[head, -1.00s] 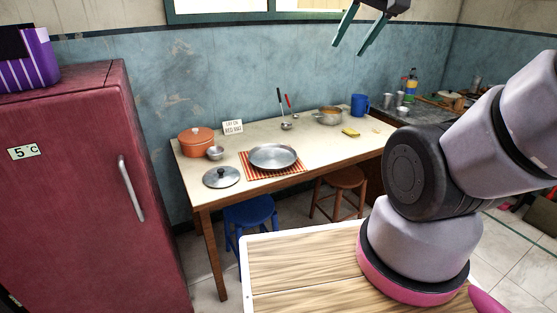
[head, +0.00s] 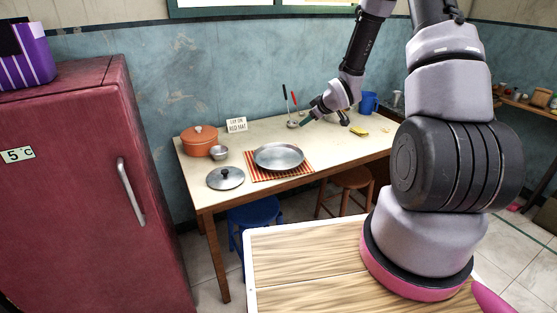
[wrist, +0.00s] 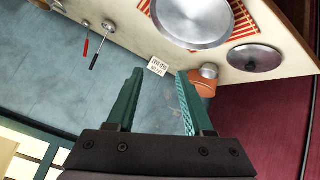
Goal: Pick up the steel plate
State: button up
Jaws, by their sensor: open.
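The steel plate (head: 279,157) is a round, shallow, shiny dish with a raised rim. It lies flat on a red-and-orange striped mat (head: 306,172) near the table's front edge. In the wrist view the plate (wrist: 192,18) is at the top, beyond my fingertips. My gripper (head: 306,120) is to the right of and behind the plate, above the table, and does not touch it. In the wrist view my gripper (wrist: 159,72) has its two green fingers apart, with nothing between them.
An orange pot (head: 198,142), a small steel bowl (head: 219,153) and a steel lid (head: 226,178) stand left of the plate. A small sign (head: 237,125) stands behind it. A yellow sponge (head: 359,131) lies right.

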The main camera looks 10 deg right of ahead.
jog(key=s+a+f+n+t+y, duration=0.1)
jog(key=s+a+f+n+y, duration=0.15)
jog(key=a+f, duration=0.45)
jog(key=s+a+f+n+t+y, duration=0.1)
jog(key=s+a+f+y, duration=0.15)
jog(key=f, duration=0.95)
jog(key=x, duration=1)
jog(key=shift+w, duration=0.25)
grip_shut()
